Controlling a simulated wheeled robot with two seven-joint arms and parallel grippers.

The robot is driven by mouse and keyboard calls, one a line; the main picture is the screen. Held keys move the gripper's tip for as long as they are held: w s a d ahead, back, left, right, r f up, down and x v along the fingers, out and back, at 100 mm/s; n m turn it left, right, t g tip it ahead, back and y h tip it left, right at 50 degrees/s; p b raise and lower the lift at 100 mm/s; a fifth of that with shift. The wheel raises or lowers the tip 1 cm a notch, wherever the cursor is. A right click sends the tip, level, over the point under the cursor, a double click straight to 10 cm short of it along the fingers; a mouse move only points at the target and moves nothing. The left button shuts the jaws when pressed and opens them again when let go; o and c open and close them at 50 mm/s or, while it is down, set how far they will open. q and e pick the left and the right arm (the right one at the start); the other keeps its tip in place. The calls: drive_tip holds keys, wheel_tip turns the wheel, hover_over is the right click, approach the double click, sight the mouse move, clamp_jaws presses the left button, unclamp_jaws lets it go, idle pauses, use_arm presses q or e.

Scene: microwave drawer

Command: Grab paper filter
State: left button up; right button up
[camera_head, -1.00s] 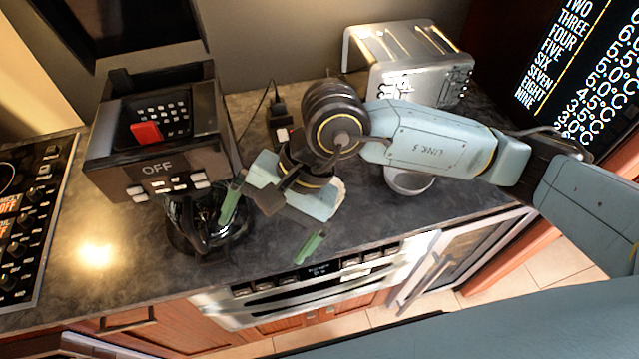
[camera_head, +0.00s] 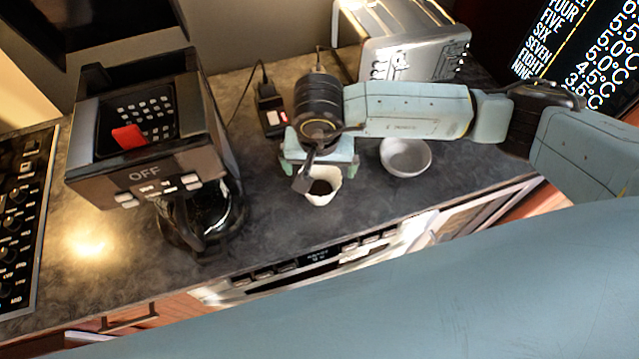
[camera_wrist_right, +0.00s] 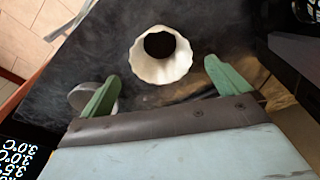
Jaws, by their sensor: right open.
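The paper filter (camera_head: 322,196) is a white fluted cup with dark contents, upright on the dark counter. It also shows in the right wrist view (camera_wrist_right: 160,70), just ahead of and between my two green fingers. My right gripper (camera_wrist_right: 160,88) is open and empty, with a finger to each side of the filter and apart from it. In the head view, my right gripper (camera_head: 318,172) hangs over the filter and hides its back part. My left gripper does not show in either view.
A coffee maker (camera_head: 135,180) with a glass carafe (camera_head: 205,215) stands to the left. A white bowl (camera_head: 405,160) sits right of the filter, with a silver toaster (camera_head: 410,45) behind it. Front counter is clear.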

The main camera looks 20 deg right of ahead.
sight(319, 175)
drive_tip(key=shift+w+d+f+p, duration=0.15)
drive_tip(key=shift+f+p, duration=0.1)
drive_tip(key=shift+f, duration=0.55)
drive_tip(key=shift+w+a+f+p, duration=0.1)
drive_tip(key=shift+w+f+p, duration=0.1)
drive_tip(key=shift+f, duration=0.55)
drive_tip(key=shift+w+d+f+p, duration=0.1)
drive_tip(key=shift+f+p, duration=0.15)
drive_tip(key=shift+f, duration=0.55)
drive_tip(key=c, duration=1.3)
